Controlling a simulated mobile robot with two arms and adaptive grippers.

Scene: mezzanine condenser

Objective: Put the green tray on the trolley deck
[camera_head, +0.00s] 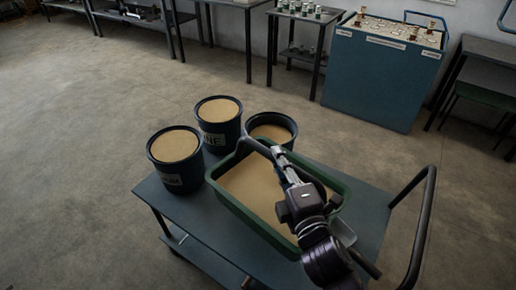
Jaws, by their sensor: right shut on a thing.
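The green tray (217,193) is a deep rectangular tub with tan fill inside, in the middle of the head view. It is over the trolley deck (190,215), beside the buckets and roughly level. I cannot tell for sure whether its base touches the deck. My right gripper (281,162) reaches over the tray from the lower right and is shut on it, at a dark bar running along its far side. The gripper and arm hide part of the tray's right side. My left gripper is not in view.
Three dark blue buckets with tan fill, one at the left (172,181), one in the middle (209,139) and one at the right (284,121), crowd the deck's far side. The trolley's push handle (424,220) rises at the right. A blue cabinet (370,80) stands behind.

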